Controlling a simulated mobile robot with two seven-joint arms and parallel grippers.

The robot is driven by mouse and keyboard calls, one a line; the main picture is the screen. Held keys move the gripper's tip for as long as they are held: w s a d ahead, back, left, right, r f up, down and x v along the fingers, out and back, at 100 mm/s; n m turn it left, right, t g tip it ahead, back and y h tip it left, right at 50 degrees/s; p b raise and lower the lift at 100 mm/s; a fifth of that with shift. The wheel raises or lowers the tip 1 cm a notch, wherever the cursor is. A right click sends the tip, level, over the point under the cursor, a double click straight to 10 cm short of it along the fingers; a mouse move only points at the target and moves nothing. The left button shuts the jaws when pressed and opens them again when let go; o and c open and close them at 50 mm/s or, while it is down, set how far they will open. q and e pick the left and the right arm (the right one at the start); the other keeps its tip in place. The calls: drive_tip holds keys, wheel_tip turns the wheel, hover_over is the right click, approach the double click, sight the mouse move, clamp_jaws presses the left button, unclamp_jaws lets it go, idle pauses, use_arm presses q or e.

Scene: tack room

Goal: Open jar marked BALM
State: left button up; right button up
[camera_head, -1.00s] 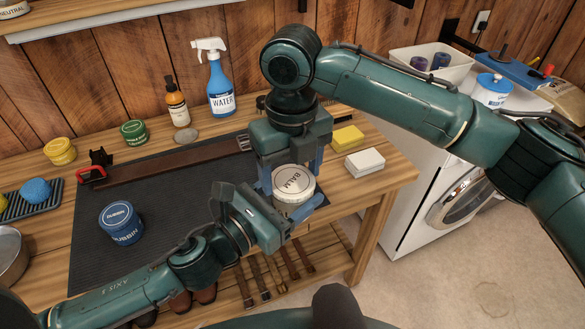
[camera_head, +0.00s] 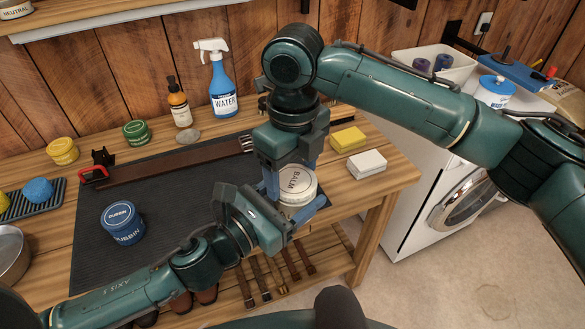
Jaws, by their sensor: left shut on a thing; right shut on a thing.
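The BALM jar (camera_head: 298,187) is a white tub with a pale lid lettered BALM, upright over the right front of the bench mat. My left gripper (camera_head: 295,212) comes in from the left and is shut on the jar's lower body. My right gripper (camera_head: 291,176) reaches down from above and is shut on the lid, with blue fingers on either side of it. Grippers hide much of the jar's side, so I cannot tell whether there is a gap under the lid.
A blue DUBBIN tin (camera_head: 122,223) stands on the dark mat (camera_head: 170,214). A leather strap (camera_head: 180,163) lies behind. Yellow (camera_head: 348,139) and white (camera_head: 366,164) blocks sit to the right. A blue WATER spray bottle (camera_head: 221,85) stands at the back.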

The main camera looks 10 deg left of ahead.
drive_tip(key=shift+r, duration=1.05)
